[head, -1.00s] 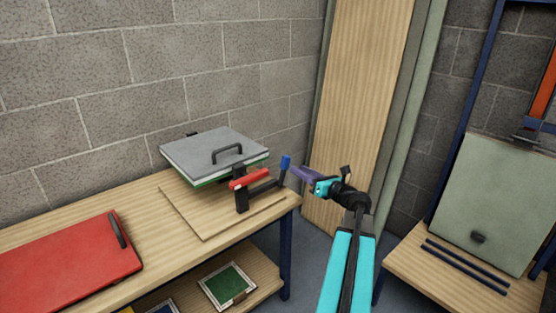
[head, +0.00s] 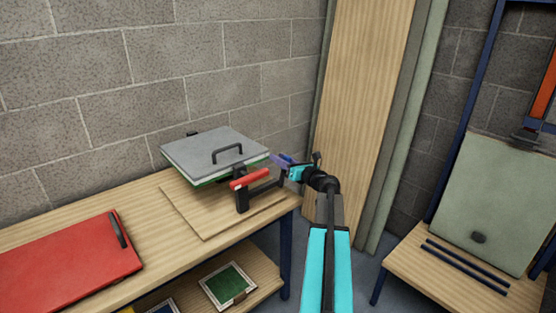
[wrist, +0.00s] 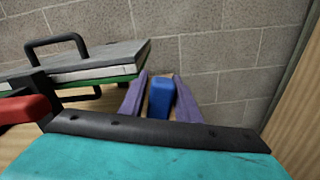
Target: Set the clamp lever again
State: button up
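The clamp stands at the right front of the wooden board, with a black post and bar (head: 262,190) and a red handle (head: 250,178). The red handle also shows at the left edge of the wrist view (wrist: 25,108). The bar's upright blue end (wrist: 160,97) stands between the two purple fingers of my gripper (wrist: 160,90). My gripper is open around the blue end, with a narrow gap on the left side. In the head view my gripper (head: 283,158) hides most of the blue end.
A grey hinged plate (head: 213,152) with a black handle lies over a green-edged panel behind the clamp. A red panel (head: 65,262) lies on the bench's left. A tall wooden board (head: 370,110) stands behind my arm. A second bench (head: 450,275) is at right.

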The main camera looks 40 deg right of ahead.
jog(key=shift+w, duration=0.45)
grip_shut()
jog(key=shift+a, duration=0.15)
jog(key=shift+w, duration=0.1)
